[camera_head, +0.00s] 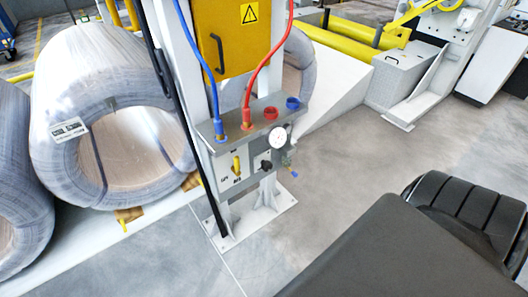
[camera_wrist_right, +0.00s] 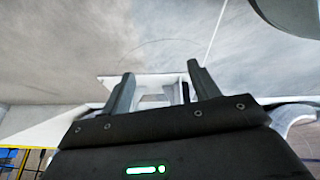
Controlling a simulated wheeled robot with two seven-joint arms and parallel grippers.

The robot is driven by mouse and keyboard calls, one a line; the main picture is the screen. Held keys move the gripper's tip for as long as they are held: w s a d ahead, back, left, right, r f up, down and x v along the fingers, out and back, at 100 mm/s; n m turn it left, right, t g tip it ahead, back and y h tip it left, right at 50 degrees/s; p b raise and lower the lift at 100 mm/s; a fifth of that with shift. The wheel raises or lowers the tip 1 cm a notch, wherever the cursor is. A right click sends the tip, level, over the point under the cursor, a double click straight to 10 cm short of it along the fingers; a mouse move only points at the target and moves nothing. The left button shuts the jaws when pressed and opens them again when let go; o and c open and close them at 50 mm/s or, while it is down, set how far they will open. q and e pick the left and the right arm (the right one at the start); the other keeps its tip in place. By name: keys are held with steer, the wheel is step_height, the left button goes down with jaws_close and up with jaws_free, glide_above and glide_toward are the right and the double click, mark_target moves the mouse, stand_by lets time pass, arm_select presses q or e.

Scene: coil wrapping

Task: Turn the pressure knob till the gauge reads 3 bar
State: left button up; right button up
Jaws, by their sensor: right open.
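The round white gauge (camera_head: 277,137) sits on the front right of a grey valve panel (camera_head: 236,178) in the head view. Its needle is too small to read. A small black knob (camera_head: 266,166) is on the panel below and left of the gauge. A yellow lever (camera_head: 237,165) is on the panel's left part. My right gripper (camera_wrist_right: 163,84) shows in the right wrist view, its two fingers apart with nothing between them. Neither gauge nor knob can be made out in that view. My left gripper is not in view.
A blue hose (camera_head: 203,62) and a red hose (camera_head: 270,58) run down to the panel top. A yellow cabinet (camera_head: 229,30) is above. Large wrapped coils (camera_head: 85,70) stand at the left. The grey floor (camera_head: 345,160) right of the panel is clear.

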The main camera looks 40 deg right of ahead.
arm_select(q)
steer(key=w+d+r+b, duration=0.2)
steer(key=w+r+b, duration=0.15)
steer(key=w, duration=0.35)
arm_select(e)
steer(key=w+d+r+t, duration=0.2)
steer(key=w+d+r, duration=0.1)
steer(key=w, duration=0.4)
steer(key=w+d+r+t, duration=0.2)
steer(key=w+d+t, duration=0.1)
steer(key=w, duration=0.5)
steer(key=t+b, duration=0.8)
glide_toward(269, 168)
steer(key=w+b, duration=0.1)
steer(key=w, duration=0.8)
steer(key=shift+w+d, duration=0.1)
steer(key=shift+w, duration=0.95)
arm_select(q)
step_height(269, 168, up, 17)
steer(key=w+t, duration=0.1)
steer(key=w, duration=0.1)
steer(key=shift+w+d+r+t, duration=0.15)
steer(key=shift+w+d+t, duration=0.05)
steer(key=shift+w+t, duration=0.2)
arm_select(e)
steer(key=c, duration=1)
